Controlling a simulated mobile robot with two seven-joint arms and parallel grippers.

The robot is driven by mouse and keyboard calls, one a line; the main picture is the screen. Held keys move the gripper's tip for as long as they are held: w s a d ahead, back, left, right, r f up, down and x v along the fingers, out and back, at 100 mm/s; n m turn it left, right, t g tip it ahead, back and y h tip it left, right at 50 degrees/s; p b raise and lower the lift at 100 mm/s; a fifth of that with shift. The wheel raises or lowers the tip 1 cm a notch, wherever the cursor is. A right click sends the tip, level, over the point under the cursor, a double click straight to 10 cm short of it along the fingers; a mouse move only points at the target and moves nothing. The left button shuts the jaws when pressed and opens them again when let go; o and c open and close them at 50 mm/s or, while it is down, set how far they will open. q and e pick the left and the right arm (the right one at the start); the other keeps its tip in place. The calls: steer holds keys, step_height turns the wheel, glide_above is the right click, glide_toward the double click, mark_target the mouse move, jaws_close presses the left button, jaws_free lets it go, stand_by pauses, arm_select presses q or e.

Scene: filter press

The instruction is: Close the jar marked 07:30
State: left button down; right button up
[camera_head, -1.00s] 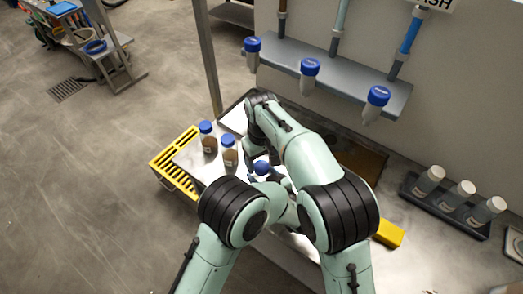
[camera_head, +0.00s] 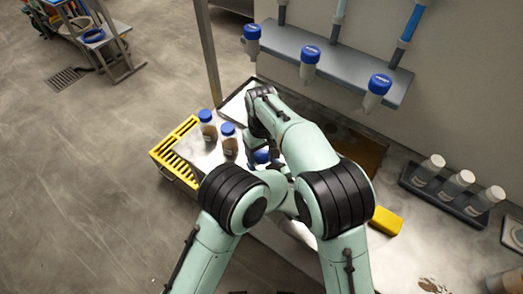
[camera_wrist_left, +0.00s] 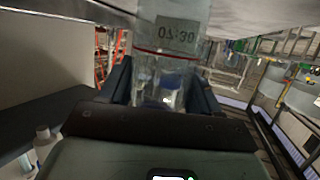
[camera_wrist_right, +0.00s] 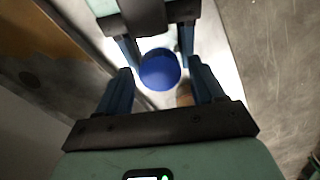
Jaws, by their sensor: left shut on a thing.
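The jar marked 07:30 (camera_wrist_left: 178,32) is clear, and its label faces the left wrist camera. My left gripper (camera_wrist_left: 165,75) is shut on this jar; in the head view the left hand is mostly hidden behind arm links. A round blue lid (camera_wrist_right: 160,69) shows from above in the right wrist view, in front of my left gripper's fingers. It also shows in the head view (camera_head: 262,156). My right gripper (camera_wrist_right: 161,64) is open, with one finger on each side of the lid. I cannot tell whether the fingers touch it or how the lid sits on the jar.
Two blue-capped jars with brown contents, one at the left (camera_head: 208,128) and one nearer (camera_head: 229,142), stand beside a yellow slatted crate (camera_head: 174,152). A wall shelf (camera_head: 345,78) with blue-capped vessels is above. A black rack (camera_head: 443,200) and yellow block (camera_head: 385,221) are at right.

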steer(key=shift+r, duration=0.1)
step_height(320, 180, up, 12)
stand_by(0.6)
arm_select(q)
steer(key=shift+c, duration=0.8)
jaws_free()
